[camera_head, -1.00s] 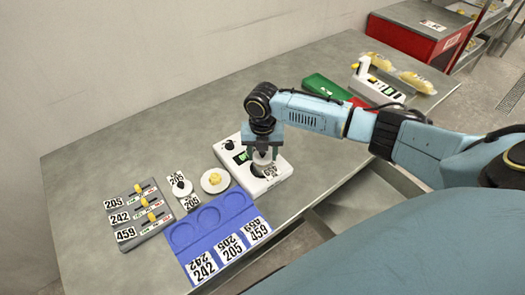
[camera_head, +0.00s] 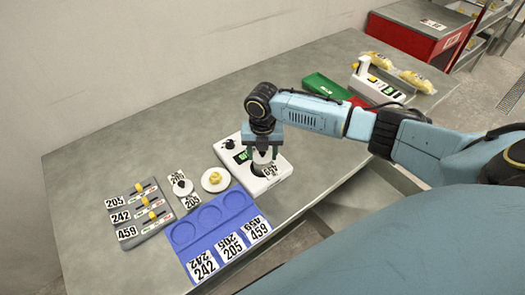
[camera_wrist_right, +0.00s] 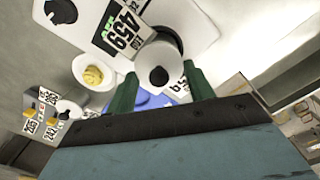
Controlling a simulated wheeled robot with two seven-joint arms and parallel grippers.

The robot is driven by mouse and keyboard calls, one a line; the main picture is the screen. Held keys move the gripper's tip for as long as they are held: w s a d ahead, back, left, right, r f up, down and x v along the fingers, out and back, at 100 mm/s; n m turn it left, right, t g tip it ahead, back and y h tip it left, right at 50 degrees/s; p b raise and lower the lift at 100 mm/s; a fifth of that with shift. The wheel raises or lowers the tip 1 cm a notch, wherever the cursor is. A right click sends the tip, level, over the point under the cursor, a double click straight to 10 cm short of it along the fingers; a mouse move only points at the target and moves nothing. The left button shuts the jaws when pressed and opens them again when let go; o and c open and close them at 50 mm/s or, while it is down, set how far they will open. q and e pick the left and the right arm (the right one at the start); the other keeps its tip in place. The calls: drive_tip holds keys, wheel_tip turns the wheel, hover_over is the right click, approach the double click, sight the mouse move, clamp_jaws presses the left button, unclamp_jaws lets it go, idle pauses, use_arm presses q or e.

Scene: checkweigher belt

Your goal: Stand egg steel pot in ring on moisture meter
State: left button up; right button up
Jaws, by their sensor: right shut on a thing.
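My right gripper (camera_head: 263,156) points down over the white moisture meter (camera_head: 246,184) and is shut on a small pale steel pot (camera_wrist_right: 148,54). In the right wrist view the pot is between the green fingertips (camera_wrist_right: 159,70), with a black round spot on its near end. A dark ring (camera_wrist_right: 169,36) shows just beyond the pot on the meter. I cannot tell whether the pot is seated in it or held above it. A 459 label (camera_wrist_right: 125,30) lies beside the pot. My left gripper is not in view.
A blue tray (camera_head: 188,250) with round recesses and number cards lies in front. Left of the meter are a white dish (camera_head: 214,187) with a yellow piece, a black-knobbed white pot (camera_head: 182,187) and a grey slider panel (camera_head: 139,215). A green tray (camera_head: 325,86) is behind.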

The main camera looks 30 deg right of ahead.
drive_tip(key=shift+f+p, duration=0.2)
drive_tip(key=shift+p, duration=0.35)
idle(1.6)
drive_tip(key=o, duration=1.5)
drive_tip(key=shift+r, duration=0.1)
drive_tip(key=shift+r+p, duration=3.35)
drive_tip(key=shift+r, duration=0.1)
clamp_jaws()
